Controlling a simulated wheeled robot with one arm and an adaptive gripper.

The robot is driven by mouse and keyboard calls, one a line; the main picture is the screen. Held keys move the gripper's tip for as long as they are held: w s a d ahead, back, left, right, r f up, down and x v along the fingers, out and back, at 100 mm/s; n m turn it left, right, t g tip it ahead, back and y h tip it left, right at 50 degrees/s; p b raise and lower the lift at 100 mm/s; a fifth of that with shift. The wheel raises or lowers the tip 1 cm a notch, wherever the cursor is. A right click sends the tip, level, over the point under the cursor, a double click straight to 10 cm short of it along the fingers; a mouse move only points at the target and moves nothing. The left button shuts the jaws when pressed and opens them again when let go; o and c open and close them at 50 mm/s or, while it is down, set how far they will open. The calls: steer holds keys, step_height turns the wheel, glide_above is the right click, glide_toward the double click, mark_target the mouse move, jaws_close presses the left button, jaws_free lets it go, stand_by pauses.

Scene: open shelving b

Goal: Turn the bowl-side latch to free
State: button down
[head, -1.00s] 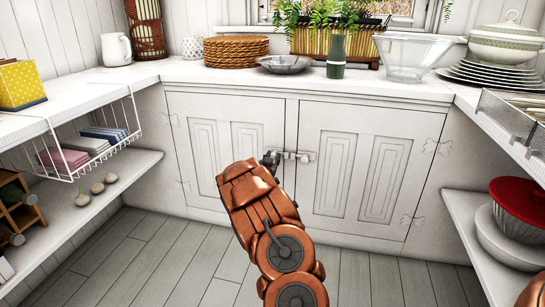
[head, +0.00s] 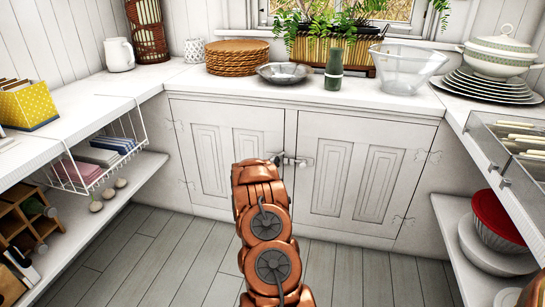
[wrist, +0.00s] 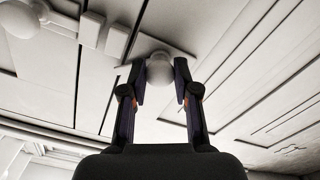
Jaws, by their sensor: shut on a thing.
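Two white cupboard doors stand below the back counter; the left door (head: 235,130) and right door (head: 350,165) look closed. Small latch hardware (head: 303,162) sits near their meeting edges. My gripper (head: 278,160) is there, mostly hidden behind my copper arm. In the wrist view, my two dark fingers close on a round white latch knob (wrist: 159,70), one on each side. A second round knob (wrist: 22,19) and small rectangular plates (wrist: 91,29) lie to its upper left. I cannot tell how far the held latch is turned.
On the counter stand a metal bowl (head: 284,74), a green bottle (head: 333,70) and a clear glass bowl (head: 407,70). Shelves flank both sides, with a wire basket (head: 95,165) at left and a red bowl (head: 496,218) at right. The floor before the doors is clear.

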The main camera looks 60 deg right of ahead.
steer(key=n+p, duration=0.4)
steer(key=p, duration=0.1)
steer(key=n+p, duration=0.2)
steer(key=shift+r, duration=0.3)
steer(key=n+p, duration=0.1)
steer(key=p, duration=0.1)
steer(key=n+p, duration=0.2)
steer(key=shift+f+n, duration=0.25)
steer(key=shift+n, duration=0.05)
steer(key=c, duration=0.9)
jaws_free()
steer(key=shift+o, duration=0.2)
steer(key=v, duration=1.2)
